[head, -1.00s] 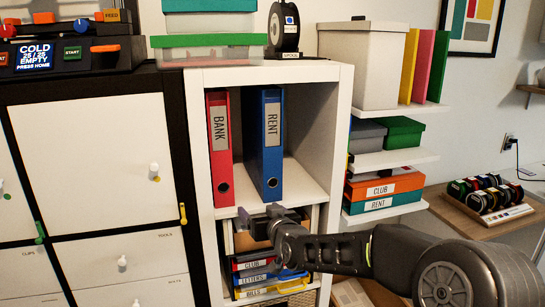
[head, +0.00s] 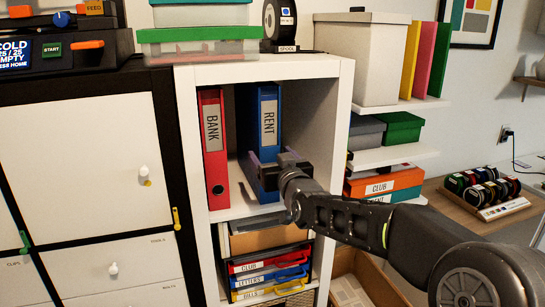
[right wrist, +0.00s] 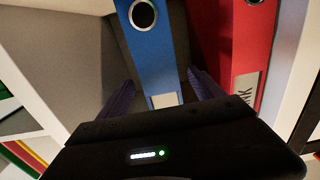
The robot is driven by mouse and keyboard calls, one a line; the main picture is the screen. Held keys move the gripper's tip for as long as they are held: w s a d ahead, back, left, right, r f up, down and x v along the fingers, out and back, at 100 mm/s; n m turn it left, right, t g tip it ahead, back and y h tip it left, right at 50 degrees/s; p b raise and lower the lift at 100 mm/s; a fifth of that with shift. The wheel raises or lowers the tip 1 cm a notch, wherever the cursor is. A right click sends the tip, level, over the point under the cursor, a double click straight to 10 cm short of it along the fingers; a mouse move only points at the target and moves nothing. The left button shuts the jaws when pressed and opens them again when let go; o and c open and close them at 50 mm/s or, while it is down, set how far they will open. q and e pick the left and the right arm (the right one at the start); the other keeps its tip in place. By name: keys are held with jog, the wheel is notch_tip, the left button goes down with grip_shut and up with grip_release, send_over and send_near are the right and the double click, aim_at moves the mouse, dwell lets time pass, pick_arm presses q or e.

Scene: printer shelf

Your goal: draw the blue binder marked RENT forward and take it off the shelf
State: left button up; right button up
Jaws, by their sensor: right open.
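The blue binder (head: 268,112) marked RENT stands upright in the white shelf's upper compartment, and its spine fills the middle of the right wrist view (right wrist: 150,50). Its finger hole shows at the top of that view. My right gripper (head: 266,168) is open in front of the lower part of the spine and hides that part in the head view. In the right wrist view my right gripper (right wrist: 164,88) has one purple finger on each side of the spine, with gaps. One finger is on the red binder's side. My left gripper is not in view.
A red binder (head: 214,150) marked BANK stands left of the blue one, close to that finger. The shelf's right side panel (head: 338,120) bounds an empty space right of the blue binder. Labelled trays (head: 270,277) sit in the compartment below. An open box (head: 372,282) stands lower right.

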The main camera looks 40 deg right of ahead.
jog(key=p+x, duration=0.2)
jog(key=x, duration=0.3)
jog(key=shift+w+d+r, duration=0.1)
jog(key=shift+w, duration=0.25)
jog(key=shift+w+d, duration=0.25)
jog(key=shift+w, duration=0.35)
jog(key=shift+c, duration=0.4)
grip_shut()
